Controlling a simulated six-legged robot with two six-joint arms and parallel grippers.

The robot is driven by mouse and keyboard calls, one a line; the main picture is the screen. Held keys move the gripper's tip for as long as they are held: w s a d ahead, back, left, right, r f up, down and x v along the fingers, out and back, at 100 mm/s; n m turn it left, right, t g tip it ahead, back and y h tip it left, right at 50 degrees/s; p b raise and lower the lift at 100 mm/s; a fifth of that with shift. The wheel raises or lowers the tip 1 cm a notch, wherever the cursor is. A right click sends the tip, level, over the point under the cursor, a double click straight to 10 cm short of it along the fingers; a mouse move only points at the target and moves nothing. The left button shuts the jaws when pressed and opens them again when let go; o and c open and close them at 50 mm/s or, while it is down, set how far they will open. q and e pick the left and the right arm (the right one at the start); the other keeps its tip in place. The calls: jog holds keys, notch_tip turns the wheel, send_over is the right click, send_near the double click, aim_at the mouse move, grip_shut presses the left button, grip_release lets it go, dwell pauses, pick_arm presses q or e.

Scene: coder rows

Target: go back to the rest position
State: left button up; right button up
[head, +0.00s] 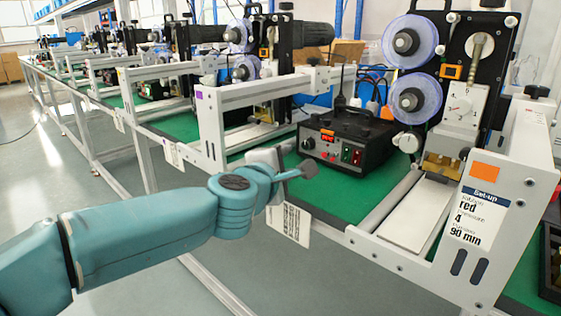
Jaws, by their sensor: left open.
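My left arm comes in from the left, and its gripper (287,168) is in front of the bench edge, near the middle of the view. It is open, and I see nothing between its fingers. The black control box (345,140) with a red display stands on the green bench top just beyond it. My right gripper does not show.
A coder machine (455,105) with two blue-rimmed reels and a white frame with a "Set-up red 4 90 mm" card (480,218) stands at the right. More machines line the green bench (325,190) toward the back left. The grey floor (85,165) at left is clear.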

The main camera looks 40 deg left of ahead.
pick_arm(q)
jog(key=shift+v, duration=1)
jog(key=shift+s, duration=0.1)
